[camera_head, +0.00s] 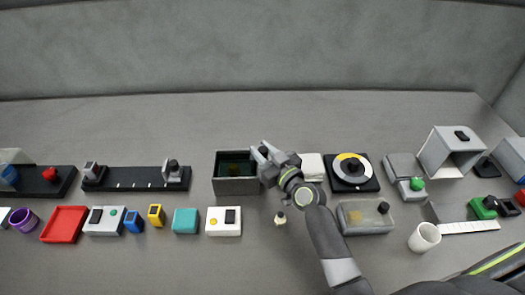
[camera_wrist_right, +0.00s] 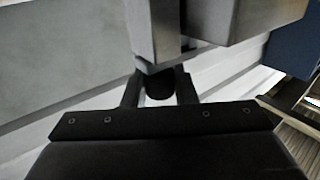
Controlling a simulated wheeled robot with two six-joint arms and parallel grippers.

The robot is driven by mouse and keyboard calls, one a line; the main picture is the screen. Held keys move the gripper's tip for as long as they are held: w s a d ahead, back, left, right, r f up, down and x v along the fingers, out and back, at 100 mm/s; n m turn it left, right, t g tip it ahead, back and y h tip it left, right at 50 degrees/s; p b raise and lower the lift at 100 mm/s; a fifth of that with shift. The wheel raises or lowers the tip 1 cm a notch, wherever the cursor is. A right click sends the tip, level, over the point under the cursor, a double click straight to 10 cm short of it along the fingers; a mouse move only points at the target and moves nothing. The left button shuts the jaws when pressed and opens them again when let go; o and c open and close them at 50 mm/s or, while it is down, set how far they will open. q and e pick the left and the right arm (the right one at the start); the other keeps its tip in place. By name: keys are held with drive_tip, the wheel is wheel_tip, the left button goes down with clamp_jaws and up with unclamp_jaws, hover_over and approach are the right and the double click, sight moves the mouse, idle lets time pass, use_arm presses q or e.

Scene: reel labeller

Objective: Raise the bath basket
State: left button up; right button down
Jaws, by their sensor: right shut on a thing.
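The bath (camera_head: 236,187) is a dark grey open-topped box just left of centre in the head view, with a dark greenish inside. The basket itself is hard to make out in the dark. A small black knob (camera_head: 263,151) stands at the bath's right side and appears to be the basket's handle. My right gripper (camera_head: 264,154) is at that side, shut on the knob. In the right wrist view the dark round knob (camera_wrist_right: 159,86) sits between the fingers, below a grey metal part. My left gripper is not in view.
A white block (camera_head: 312,165) and a black dial unit (camera_head: 352,186) stand right of the gripper. A black rail (camera_head: 135,180) lies left of the bath. A white switch box (camera_head: 224,228) and a small bottle-like piece (camera_head: 281,219) stand in front. The table behind the bath is clear.

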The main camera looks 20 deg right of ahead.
wheel_tip(320, 180, up, 6)
drive_tip(key=p, duration=0.3)
drive_tip(key=shift+r, duration=0.1)
drive_tip(key=c, duration=1.2)
unclamp_jaws()
drive_tip(key=shift+s+d+f+b, duration=0.25)
drive_tip(key=shift+s+b, duration=0.05)
drive_tip(key=shift+s, duration=0.3)
drive_tip(key=b+v, duration=0.4)
drive_tip(key=v, duration=1.2)
drive_tip(key=shift+r, duration=0.25)
